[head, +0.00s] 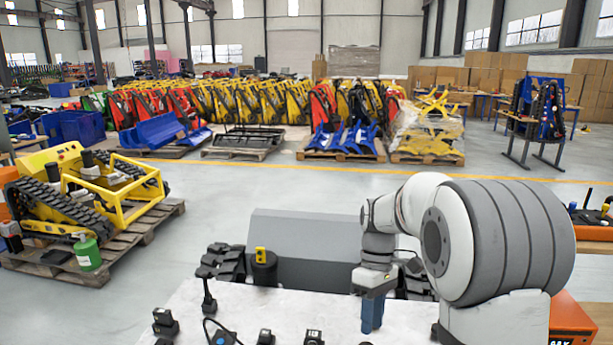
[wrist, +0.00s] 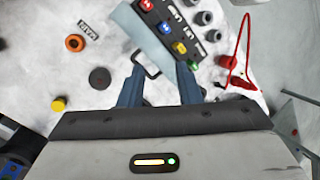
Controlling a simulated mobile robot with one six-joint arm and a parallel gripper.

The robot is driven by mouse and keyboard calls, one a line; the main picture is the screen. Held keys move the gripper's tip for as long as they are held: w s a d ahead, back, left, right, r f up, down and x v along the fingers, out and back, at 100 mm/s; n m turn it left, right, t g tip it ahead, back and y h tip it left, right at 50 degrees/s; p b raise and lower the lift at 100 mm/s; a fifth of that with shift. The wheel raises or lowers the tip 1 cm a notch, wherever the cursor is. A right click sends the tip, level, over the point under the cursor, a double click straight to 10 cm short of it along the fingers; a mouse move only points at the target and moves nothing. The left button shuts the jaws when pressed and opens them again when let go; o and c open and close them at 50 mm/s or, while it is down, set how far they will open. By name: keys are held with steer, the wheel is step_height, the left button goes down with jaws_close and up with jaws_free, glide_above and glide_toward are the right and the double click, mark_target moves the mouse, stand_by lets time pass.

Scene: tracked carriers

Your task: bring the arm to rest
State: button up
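My arm reaches in from the right in the head view, bent, with its wrist pointing down. My gripper (head: 372,314) hangs above a pale worktop (head: 260,305) near the bottom of the head view. In the wrist view my gripper (wrist: 160,90) shows two blue fingers spread apart with a gap between them. I see nothing held between them. The tips point toward a dark panel with coloured switches (wrist: 180,35).
Around the fingers in the wrist view are an orange ring knob (wrist: 75,43), a dark round knob (wrist: 99,77), a yellow button (wrist: 59,104) and a red cable (wrist: 241,60). A yellow tracked carrier (head: 90,190) stands on a pallet at left. Open floor lies beyond the worktop.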

steer(key=s+r+m+t, duration=0.1)
steer(key=s+m+t, duration=0.2)
steer(key=s, duration=0.5)
steer(key=s+d+r+m+t, duration=0.1)
steer(key=s+m+t, duration=0.3)
steer(key=s, duration=0.5)
steer(key=shift+s+d+r+m+h, duration=0.25)
steer(key=shift+r+m+h, duration=0.2)
steer(key=shift+m, duration=0.75)
